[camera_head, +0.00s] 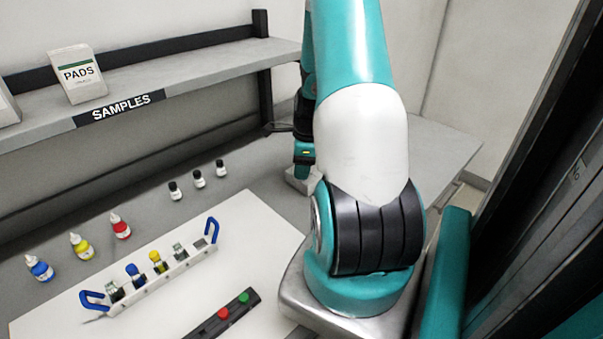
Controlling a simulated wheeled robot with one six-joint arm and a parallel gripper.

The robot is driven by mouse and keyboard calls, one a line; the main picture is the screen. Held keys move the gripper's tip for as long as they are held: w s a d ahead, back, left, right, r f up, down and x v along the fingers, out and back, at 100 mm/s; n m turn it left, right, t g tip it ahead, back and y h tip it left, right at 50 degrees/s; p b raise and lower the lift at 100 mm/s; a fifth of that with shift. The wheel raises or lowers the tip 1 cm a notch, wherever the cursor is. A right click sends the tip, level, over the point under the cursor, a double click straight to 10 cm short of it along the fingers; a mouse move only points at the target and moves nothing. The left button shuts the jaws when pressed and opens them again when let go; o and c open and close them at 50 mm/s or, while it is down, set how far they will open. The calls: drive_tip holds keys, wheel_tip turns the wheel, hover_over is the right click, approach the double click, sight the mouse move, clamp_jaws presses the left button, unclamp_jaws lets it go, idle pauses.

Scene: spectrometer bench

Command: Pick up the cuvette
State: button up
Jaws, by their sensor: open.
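Several small cuvettes stand in a long white rack (150,287) with blue handles at both ends, on a white board at lower left. From left to right they are a dark-greenish one (115,292), a blue one (135,276), a yellow one (157,262), and pale or clear ones (180,252) near the right handle. I cannot tell which is meant. My arm rises at the centre and folds down behind itself. Its wrist shows only partly, behind and right of the rack; I cannot make out any gripper fingers.
Blue (39,268), yellow (81,247) and red (120,227) dropper bottles stand behind the rack. Three dark-capped vials (198,179) stand farther back. A control bar (223,316) with red and green buttons lies in front. A shelf (200,75) labelled SAMPLES overhangs the bench, holding a PADS box (78,75).

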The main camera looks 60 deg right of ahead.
drive_tip(key=shift+c, duration=0.5)
drive_tip(key=c, duration=0.7)
